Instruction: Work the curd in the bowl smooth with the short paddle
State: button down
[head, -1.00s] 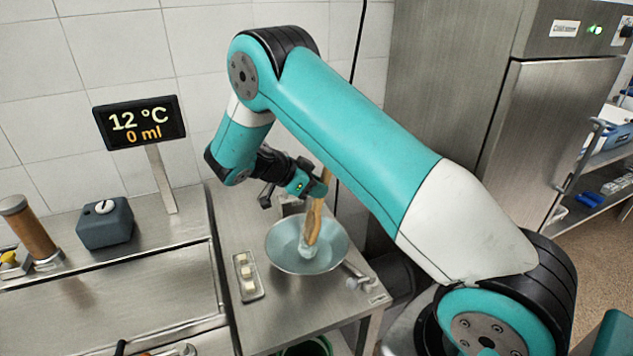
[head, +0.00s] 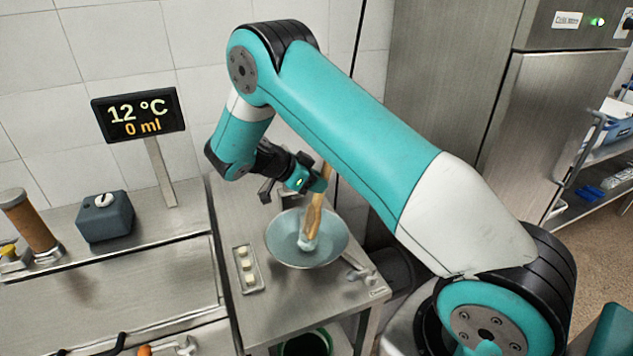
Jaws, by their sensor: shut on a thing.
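The metal bowl (head: 333,253) stands on a small steel table. My gripper (head: 318,183) is above the bowl's back rim and is shut on the wooden paddle (head: 314,213). The paddle stands nearly upright, its handle rising past the jaws and its lower end down inside the bowl. A pale whitish mass, seemingly the curd (head: 307,243), shows around the paddle's lower end. It is too small to tell its texture, or how much is on the paddle and how much in the bowl.
A small tray with pale pieces (head: 248,282) lies left of the bowl on the steel table (head: 285,309). A display (head: 138,116) reads 12 °C and 0 ml. A dark box (head: 105,217) and a brown cylinder (head: 30,222) stand at left. A steel cabinet (head: 545,130) stands at right.

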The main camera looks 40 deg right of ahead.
jog(key=shift+f, duration=0.15)
jog(key=shift+s, duration=0.15)
jog(key=shift+s+a+b, duration=0.15)
jog(key=shift+s+b, duration=0.25)
jog(key=shift+b, duration=0.15)
jog(key=shift+w+d+f, duration=0.1)
jog(key=shift+w+d, duration=0.05)
jog(key=shift+w, duration=0.35)
jog(key=shift+w+d+f, duration=0.1)
jog(key=shift+w+d, duration=0.05)
jog(key=shift+w, duration=0.35)
jog(key=shift+s+a+r+b, duration=0.15)
jog(key=shift+s+a+b, duration=0.1)
jog(key=shift+s+b, duration=0.4)
jog(key=shift+w+d+r, duration=0.1)
jog(key=shift+w+d, duration=0.05)
jog(key=shift+w, duration=0.15)
jog(key=shift+s+a+b, duration=0.25)
jog(key=shift+s+b, duration=0.4)
jog(key=shift+s, duration=0.25)
